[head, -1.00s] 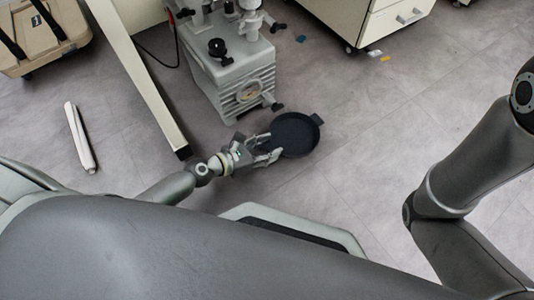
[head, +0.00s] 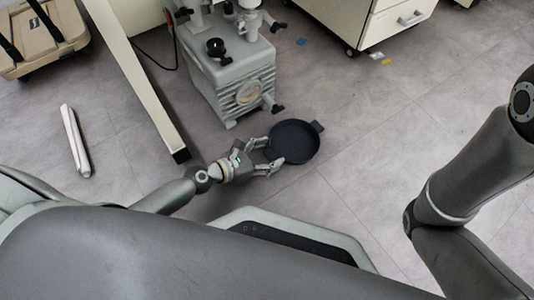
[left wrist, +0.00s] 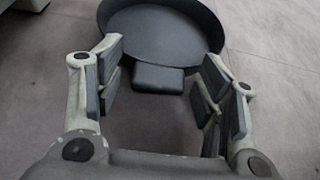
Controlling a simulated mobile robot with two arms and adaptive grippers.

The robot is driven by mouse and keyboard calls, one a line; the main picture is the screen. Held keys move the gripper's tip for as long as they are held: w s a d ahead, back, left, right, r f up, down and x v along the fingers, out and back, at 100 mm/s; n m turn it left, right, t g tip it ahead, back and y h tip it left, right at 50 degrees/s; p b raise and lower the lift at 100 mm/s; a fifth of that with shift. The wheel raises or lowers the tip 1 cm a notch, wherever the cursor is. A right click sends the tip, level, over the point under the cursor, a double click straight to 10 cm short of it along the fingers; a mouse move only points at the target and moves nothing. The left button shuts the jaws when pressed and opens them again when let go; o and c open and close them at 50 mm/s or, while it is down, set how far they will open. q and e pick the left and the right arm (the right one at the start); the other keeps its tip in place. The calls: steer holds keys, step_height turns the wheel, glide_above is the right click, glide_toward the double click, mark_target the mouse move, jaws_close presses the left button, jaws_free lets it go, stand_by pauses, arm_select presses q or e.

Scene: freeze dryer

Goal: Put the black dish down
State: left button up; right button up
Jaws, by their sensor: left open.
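The black dish (head: 295,141) is a round, shallow pan with a short tab handle on each side. It looks level and appears to lie on the grey floor near the pump unit. My left gripper (head: 268,157) is open just left of the dish. In the left wrist view the dish (left wrist: 165,32) is ahead, with its near handle (left wrist: 158,78) between the tips of the open fingers (left wrist: 158,85). There is a gap on both sides of the handle. My right arm shows at the right edge, but its gripper is out of view.
A grey pump unit (head: 232,75) stands on the floor just behind the dish. A cream beam (head: 135,75) slants down to its left. A white bar (head: 75,140) lies at the left. A cream cabinet (head: 375,22) stands at the back. Floor right of the dish is clear.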

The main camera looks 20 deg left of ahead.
arm_select(q)
steer(key=shift+r, duration=0.1)
steer(key=shift+r, duration=0.15)
steer(key=p+v, duration=0.1)
steer(key=v, duration=1.1)
steer(key=shift+p, duration=0.35)
